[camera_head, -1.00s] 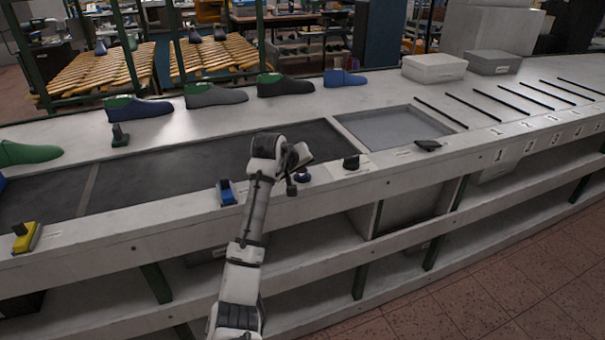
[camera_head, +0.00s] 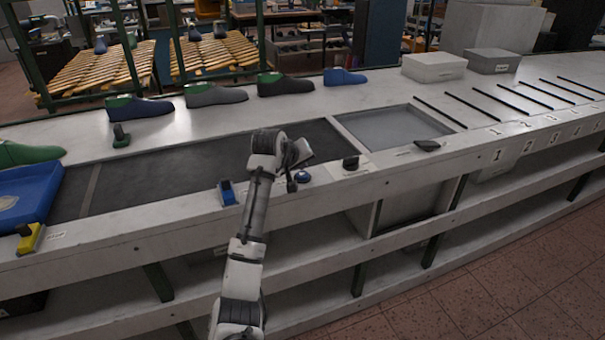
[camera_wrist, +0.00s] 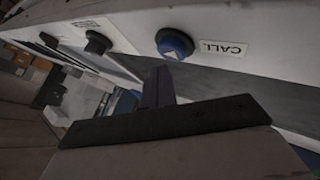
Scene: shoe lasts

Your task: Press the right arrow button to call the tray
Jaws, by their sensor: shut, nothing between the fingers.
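The blue round button (camera_wrist: 174,43) has a pale arrow mark and a CALL label (camera_wrist: 222,48) beside it in the wrist view. In the head view the button (camera_head: 302,177) sits on the counter's front ledge, just right of my gripper (camera_head: 291,186). My gripper is shut and empty; in the wrist view its fingers (camera_wrist: 158,86) show just below the button and look apart from it. The blue tray (camera_head: 32,198) lies on the dark conveyor belt (camera_head: 130,178) at the far left, partly cut off by the frame edge.
A black knob (camera_head: 351,162) stands right of the button, and a blue device (camera_head: 227,192) left of it. A yellow device (camera_head: 29,238) sits at the far left of the ledge. Several shoe lasts line the back. A grey recessed panel (camera_head: 390,127) is right of the belt.

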